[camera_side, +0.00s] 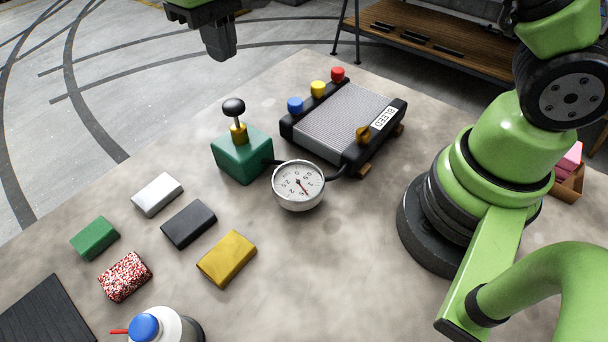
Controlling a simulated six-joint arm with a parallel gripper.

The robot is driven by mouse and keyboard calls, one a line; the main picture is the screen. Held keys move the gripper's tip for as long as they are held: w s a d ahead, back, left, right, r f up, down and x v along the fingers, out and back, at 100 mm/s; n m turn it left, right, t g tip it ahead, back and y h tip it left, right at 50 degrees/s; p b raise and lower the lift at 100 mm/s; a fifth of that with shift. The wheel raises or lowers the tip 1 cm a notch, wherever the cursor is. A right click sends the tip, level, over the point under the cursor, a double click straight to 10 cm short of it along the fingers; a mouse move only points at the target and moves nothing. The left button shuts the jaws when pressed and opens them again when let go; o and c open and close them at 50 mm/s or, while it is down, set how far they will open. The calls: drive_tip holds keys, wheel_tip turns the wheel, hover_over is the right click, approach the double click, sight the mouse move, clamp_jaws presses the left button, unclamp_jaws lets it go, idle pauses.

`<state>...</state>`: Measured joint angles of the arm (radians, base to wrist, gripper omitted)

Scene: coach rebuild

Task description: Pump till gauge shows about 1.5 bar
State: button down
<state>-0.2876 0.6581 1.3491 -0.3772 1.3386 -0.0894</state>
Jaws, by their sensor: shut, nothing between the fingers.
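The pump is a green block (242,155) with a brass collar and a black knob (234,107) on a rod that stands up out of it. A round white gauge (298,185) sits to its right, joined by a dark hose. Its red needle points to the lower right; the numerals are turned and too small to read surely. My gripper (222,56) is shut and empty at the top of the picture, above and apart from the pump knob. Its upper part is cut off by the frame edge.
A radiator (345,120) with blue, yellow and red caps and a "BLEED" label stands behind the gauge. Several coloured blocks (189,224) lie at front left, near a blue-capped bottle (160,328) and a dark ribbed mat (45,312). The table's front middle is clear.

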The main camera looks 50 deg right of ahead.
idle(0.8)
drive_tip(key=s+d+r+m+t+y, duration=0.25)
drive_tip(key=s+d+r+t, duration=0.3)
drive_tip(key=s+r, duration=0.75)
drive_tip(key=s+d+f+m+t, duration=0.1)
drive_tip(key=s+d+f, duration=0.1)
drive_tip(key=s, duration=0.6)
drive_tip(key=shift+d+f+t, duration=0.15)
drive_tip(key=shift+f+t, duration=0.2)
drive_tip(key=shift+f, duration=0.05)
drive_tip(key=shift+s+m+h, duration=0.1)
drive_tip(key=shift+m+h, duration=0.15)
